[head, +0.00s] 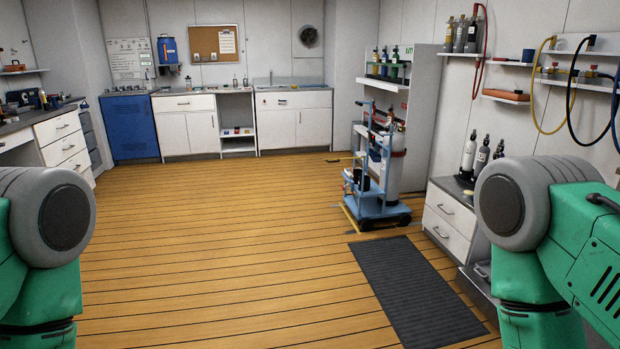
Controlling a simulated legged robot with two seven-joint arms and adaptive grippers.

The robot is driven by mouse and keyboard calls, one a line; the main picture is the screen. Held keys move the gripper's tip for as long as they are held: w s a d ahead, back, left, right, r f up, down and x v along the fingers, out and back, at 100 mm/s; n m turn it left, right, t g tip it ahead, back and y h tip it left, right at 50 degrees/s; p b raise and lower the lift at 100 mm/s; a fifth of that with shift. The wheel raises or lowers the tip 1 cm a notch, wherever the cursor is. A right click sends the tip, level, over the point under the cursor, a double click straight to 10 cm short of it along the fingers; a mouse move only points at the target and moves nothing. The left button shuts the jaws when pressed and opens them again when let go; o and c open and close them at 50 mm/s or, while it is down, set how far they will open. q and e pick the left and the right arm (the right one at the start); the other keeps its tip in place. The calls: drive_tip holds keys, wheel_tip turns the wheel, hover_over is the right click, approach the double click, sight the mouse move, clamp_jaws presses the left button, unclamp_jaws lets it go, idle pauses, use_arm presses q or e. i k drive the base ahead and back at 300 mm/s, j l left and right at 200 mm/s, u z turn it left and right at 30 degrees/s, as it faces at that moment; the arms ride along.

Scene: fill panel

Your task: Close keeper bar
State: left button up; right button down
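A blue cylinder trolley (369,200) stands on the wooden floor right of the middle, with a grey gas cylinder (393,160) upright on it. A reddish band crosses the cylinder's upper part. Behind it, a white panel unit (426,130) with a shelf of small bottles stands against the right wall. I cannot make out a keeper bar for certain at this distance. My two green arms show at the lower left and lower right edges, far from the trolley. Neither gripper is in the picture.
A dark ribbed mat (417,290) lies in front of the trolley. A drawer cabinet (452,220) with small bottles lines the right wall. Colored hoses (549,85) hang at the upper right. The wooden floor (220,240) is clear at left and centre.

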sight(327, 160)
drive_tip(key=i, duration=2.3)
drive_tip(key=i+l+u, duration=0.1)
drive_tip(key=i, duration=1.05)
drive_tip(key=i+l, duration=0.1)
drive_tip(key=i, duration=1.05)
